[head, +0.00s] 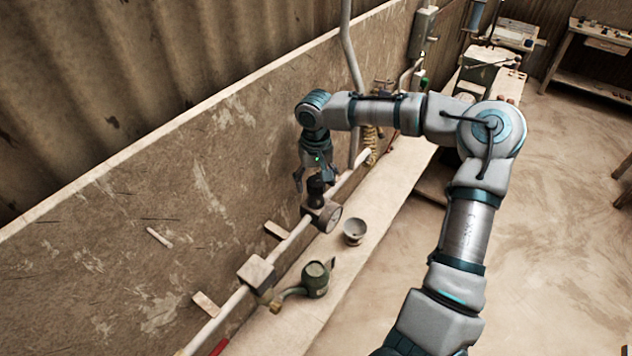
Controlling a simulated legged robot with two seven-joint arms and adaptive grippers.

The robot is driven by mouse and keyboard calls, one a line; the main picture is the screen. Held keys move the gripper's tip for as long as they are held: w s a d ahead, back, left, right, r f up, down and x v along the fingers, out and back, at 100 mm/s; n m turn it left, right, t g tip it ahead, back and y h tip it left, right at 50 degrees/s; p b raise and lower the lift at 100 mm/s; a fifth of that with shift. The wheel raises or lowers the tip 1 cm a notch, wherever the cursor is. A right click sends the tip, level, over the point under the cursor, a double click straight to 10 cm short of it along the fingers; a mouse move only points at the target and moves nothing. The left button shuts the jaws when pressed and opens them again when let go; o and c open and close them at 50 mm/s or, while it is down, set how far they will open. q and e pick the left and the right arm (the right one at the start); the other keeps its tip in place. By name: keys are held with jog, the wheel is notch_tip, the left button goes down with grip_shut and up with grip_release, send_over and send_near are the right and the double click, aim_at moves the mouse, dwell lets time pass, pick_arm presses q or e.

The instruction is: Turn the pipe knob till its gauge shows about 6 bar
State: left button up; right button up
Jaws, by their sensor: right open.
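The pipe (295,237) runs along the wall above a bench. A dark knob (316,186) stands upright on a block on the pipe. The round gauge (329,218) sits on the same block, facing right; its needle and numbers are too small to read. My right gripper (316,180) points down directly over the knob, with its open fingers on either side of it. I cannot tell whether the fingers touch the knob. My left gripper is out of view.
A square block (257,272) sits on the pipe nearer to me. A vertical pipe (350,60) rises behind my right arm. The floor at right is clear.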

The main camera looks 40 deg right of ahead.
aim_at(316, 180)
notch_tip(316, 180, up, 12)
jog(key=shift+f, duration=0.2)
